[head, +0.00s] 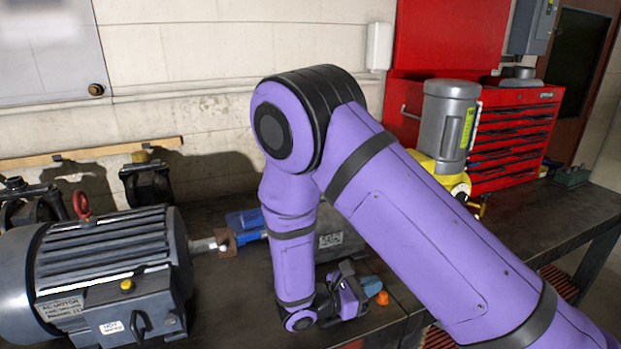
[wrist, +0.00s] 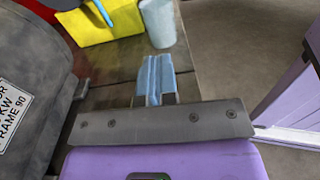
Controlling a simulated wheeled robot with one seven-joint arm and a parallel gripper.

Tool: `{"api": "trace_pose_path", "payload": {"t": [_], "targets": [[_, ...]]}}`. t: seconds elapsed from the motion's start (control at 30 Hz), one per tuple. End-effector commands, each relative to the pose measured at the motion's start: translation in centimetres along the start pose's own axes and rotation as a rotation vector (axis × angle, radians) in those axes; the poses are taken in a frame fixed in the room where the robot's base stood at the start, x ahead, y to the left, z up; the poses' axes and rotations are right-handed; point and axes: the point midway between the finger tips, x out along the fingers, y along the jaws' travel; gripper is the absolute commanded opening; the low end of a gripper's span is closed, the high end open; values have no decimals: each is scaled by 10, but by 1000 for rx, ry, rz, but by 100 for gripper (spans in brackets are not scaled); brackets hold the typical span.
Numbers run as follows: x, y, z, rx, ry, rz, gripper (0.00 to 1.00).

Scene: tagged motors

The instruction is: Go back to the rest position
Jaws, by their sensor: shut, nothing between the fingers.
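My gripper (head: 371,286) is low over the dark workbench in the head view, beneath my purple arm. Its blue fingers (wrist: 154,80) lie together in the wrist view, with nothing between them. A large dark grey motor (head: 105,262) with a red lifting eye and white labels sits at the left of the bench. A second grey body with a white label (head: 332,240) is partly hidden behind my arm. In the wrist view, a dark grey labelled body (wrist: 38,85) is left of the fingers, apart from them.
A yellow-based grey cylinder (head: 449,120) stands at the right, before a red tool chest (head: 515,135). A small orange item (head: 382,298) is beside my gripper. The wrist view shows a yellow object (wrist: 98,22), a pale cylinder (wrist: 158,22) and open floor (wrist: 235,50) beyond the bench edge.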

Motion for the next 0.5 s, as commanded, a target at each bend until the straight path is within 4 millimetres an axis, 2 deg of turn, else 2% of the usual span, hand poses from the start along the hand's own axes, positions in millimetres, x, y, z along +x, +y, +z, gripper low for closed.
{"api": "trace_pose_path", "payload": {"t": [0.27, 0.5], "targets": [[27, -16, 64, 180, 181, -227, 0], [48, -41, 116, 361, 350, -425, 0]]}}
